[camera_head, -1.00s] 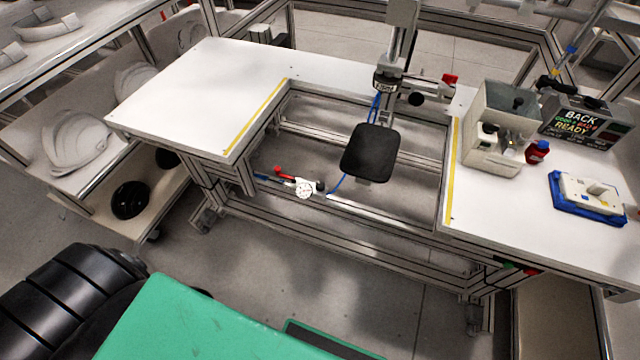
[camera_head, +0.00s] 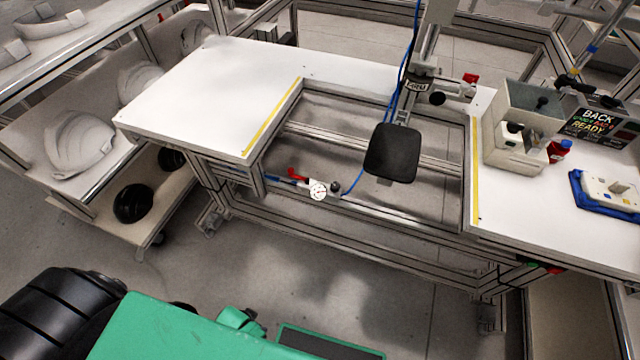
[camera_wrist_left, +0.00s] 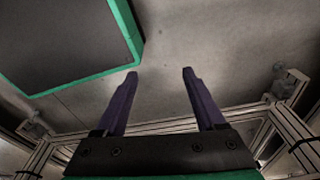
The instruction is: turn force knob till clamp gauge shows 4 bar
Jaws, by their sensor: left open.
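The clamp gauge (camera_head: 318,190) is a small round white dial on the low front rail of the bench frame, in the cut-out. Its needle is too small to read. A dark knob (camera_head: 335,187) sits just right of the dial, and a red lever (camera_head: 297,174) sits to its left. A blue hose leads away from the knob. In the left wrist view my left gripper (camera_wrist_left: 160,75) has two purple fingers spread apart with nothing between them. Floor and bench frame lie beyond. In the head view neither gripper shows.
A black pad (camera_head: 392,153) on a post hangs over the cut-out. White bench top (camera_head: 210,90) lies left, with a grey fixture (camera_head: 520,120), a sign box (camera_head: 592,122) and a blue tray (camera_head: 606,198) at right. Helmet shells (camera_head: 82,143) sit on the left shelf.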

